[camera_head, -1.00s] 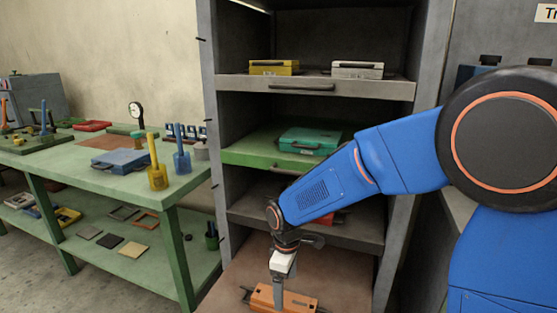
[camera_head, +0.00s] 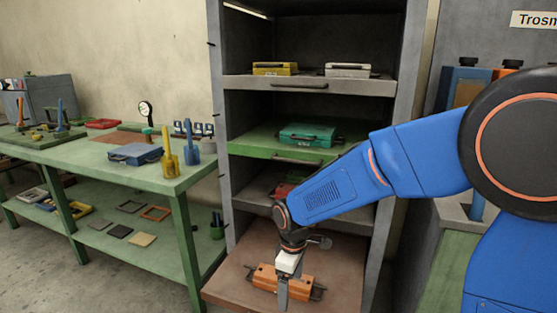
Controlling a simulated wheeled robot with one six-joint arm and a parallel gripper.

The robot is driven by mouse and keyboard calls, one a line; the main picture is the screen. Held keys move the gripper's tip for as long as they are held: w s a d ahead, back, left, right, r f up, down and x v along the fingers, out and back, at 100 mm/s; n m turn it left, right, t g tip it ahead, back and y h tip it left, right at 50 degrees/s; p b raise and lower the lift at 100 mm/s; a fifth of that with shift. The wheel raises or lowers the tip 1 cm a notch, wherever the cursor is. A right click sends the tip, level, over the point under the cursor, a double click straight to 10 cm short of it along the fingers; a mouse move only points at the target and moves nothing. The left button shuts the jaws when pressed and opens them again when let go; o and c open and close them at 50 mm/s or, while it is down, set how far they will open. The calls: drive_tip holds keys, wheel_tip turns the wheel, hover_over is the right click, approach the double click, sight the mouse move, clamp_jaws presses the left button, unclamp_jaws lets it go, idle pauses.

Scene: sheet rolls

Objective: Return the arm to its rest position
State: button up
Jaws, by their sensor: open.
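My blue arm reaches in from the right edge, bent downward at the wrist. My gripper (camera_head: 284,290) is open and points down at the front of the orange case (camera_head: 266,278). The case lies on the brown bottom shelf (camera_head: 232,284), which is pulled out of the grey rack. The finger overlaps the case in the picture; whether they touch I cannot tell. Part of the case is hidden behind the gripper.
A green workbench (camera_head: 100,158) with tools stands left. A narrow gap shows between bench and rack.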

drive_tip(key=s+d+r+m+t, duration=0.1)
drive_tip(key=s+d+r+m, duration=0.2)
drive_tip(key=d+r, duration=0.45)
drive_tip(key=s+d+r+m+t, duration=0.1)
drive_tip(key=s+d+r+m, duration=0.2)
drive_tip(key=s+d, duration=0.6)
drive_tip(key=s+d+r+m+t, duration=0.2)
drive_tip(key=s+d+r+m, duration=0.2)
drive_tip(key=s+d+m, duration=0.3)
drive_tip(key=shift+s+d+t, duration=0.3)
drive_tip(key=shift+s+d, duration=0.65)
drive_tip(key=shift+s, duration=0.15)
drive_tip(key=shift+c, duration=0.2)
